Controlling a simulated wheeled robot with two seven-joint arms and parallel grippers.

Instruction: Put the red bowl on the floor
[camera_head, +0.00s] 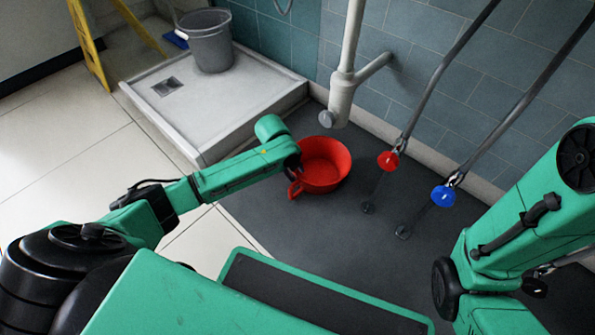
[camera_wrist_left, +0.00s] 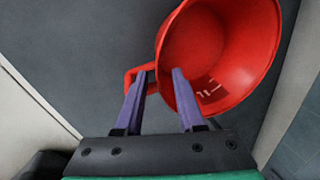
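The red bowl (camera_head: 323,165), a scoop-like pan with a side handle, is over the dark grey floor (camera_head: 265,205) below the white drain pipe. I cannot tell whether its base touches the floor. In the left wrist view the bowl (camera_wrist_left: 232,45) faces the camera with its open side, and pale marks show inside. My left gripper (camera_wrist_left: 159,72) has its two purple fingers apart, with the handle side and the bowl's edge between them. Gaps show beside the fingers.
A white shower tray (camera_head: 215,95) with a grey bucket (camera_head: 210,45) stands behind left. A red valve (camera_head: 388,161) and a blue valve (camera_head: 444,196) hang on pipes at the right. A yellow stand (camera_head: 90,45) is at the far left. Dark floor is clear in front of the bowl.

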